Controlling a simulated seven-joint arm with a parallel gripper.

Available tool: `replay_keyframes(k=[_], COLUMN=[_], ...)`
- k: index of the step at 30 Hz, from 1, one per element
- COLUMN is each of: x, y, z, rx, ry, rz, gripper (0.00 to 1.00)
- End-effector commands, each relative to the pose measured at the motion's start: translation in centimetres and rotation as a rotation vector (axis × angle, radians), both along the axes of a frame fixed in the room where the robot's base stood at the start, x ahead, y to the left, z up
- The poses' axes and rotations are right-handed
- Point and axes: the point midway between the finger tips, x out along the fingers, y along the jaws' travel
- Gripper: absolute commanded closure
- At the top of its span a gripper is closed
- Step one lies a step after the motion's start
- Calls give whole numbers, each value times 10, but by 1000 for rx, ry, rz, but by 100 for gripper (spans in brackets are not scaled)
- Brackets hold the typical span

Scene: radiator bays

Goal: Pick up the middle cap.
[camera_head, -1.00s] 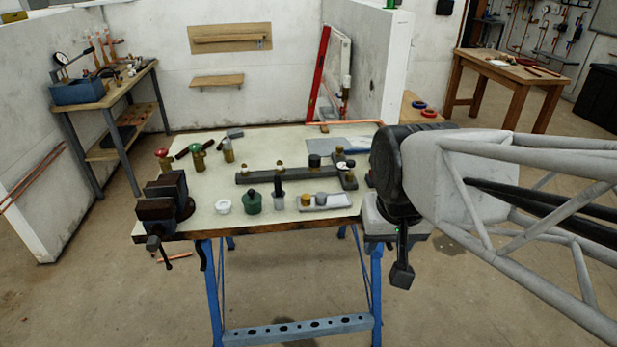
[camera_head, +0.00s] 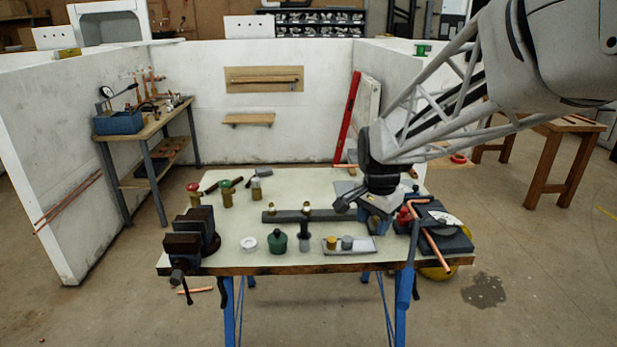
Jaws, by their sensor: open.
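Several small fittings with caps or knobs stand on the pale workbench top (camera_head: 300,186). At the back left are a red-topped brass one (camera_head: 192,190), a green-topped brass one (camera_head: 226,186) between its neighbours, and a grey-topped one (camera_head: 256,184). On a dark bar (camera_head: 285,217) stand a light-topped fitting (camera_head: 272,209) and a dark-stemmed one (camera_head: 306,210). I cannot tell which the task calls the middle cap.
Along the front are a white ring (camera_head: 249,243), a green pot (camera_head: 278,243), a grey cylinder (camera_head: 305,241) and a tray (camera_head: 370,246) holding brass and grey pieces. A vise (camera_head: 193,238) is at the left; a dark block with copper pipe (camera_head: 452,240) is at the right.

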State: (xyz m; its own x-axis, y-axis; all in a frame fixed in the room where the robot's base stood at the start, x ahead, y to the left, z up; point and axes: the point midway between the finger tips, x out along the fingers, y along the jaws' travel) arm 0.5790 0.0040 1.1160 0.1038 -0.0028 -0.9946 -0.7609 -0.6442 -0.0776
Motion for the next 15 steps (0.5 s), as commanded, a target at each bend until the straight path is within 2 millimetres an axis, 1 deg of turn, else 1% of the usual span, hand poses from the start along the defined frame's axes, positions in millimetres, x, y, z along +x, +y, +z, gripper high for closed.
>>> replay_keyframes(k=[1, 3, 8, 15], x=[14, 31, 68, 123], y=[1, 2, 4, 7], z=[-6, -14, -34, -70], rx=[4, 9, 19, 31], ry=[8, 17, 34, 62], rz=[-35, -89, -212, -398], gripper=[54, 54, 54, 54])
